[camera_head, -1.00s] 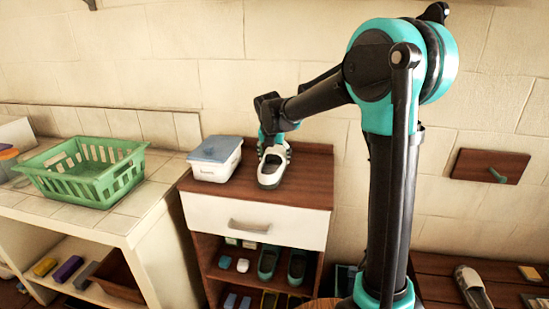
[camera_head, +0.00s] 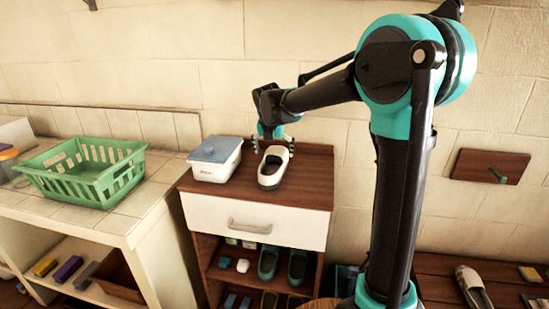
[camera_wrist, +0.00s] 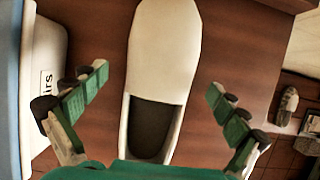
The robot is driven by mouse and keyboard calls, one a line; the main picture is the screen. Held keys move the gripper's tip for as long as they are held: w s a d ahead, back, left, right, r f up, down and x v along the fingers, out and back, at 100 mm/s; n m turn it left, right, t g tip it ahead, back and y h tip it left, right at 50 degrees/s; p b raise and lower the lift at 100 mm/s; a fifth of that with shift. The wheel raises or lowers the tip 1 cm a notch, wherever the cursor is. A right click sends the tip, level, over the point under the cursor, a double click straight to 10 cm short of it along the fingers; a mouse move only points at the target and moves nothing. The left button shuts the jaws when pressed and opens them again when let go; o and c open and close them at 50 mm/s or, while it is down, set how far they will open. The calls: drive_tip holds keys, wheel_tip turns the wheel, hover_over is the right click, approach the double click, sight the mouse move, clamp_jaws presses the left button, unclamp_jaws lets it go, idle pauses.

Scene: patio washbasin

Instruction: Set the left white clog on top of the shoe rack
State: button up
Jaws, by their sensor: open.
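A white clog (camera_head: 273,167) with a dark inside rests on the wooden top of the shoe rack (camera_head: 314,164), right of a lidded box. It also shows in the wrist view (camera_wrist: 163,60), toe toward the top of the picture. My gripper (camera_head: 273,146) is open above and behind the clog's far end. In the wrist view its two fingers (camera_wrist: 158,100) stand apart on both sides of the clog, with gaps to it. Another light clog (camera_head: 472,287) lies on the wooden bench at the lower right.
A white box with a blue lid (camera_head: 214,160) stands close left of the clog. A green basket (camera_head: 85,172) sits on the tiled counter. Several shoes (camera_head: 268,263) fill the rack's lower shelves. A wooden wall board with a peg (camera_head: 489,166) hangs at right.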

sight(272, 169)
drive_tip(key=v, duration=0.9)
drive_tip(key=shift+w, duration=0.1)
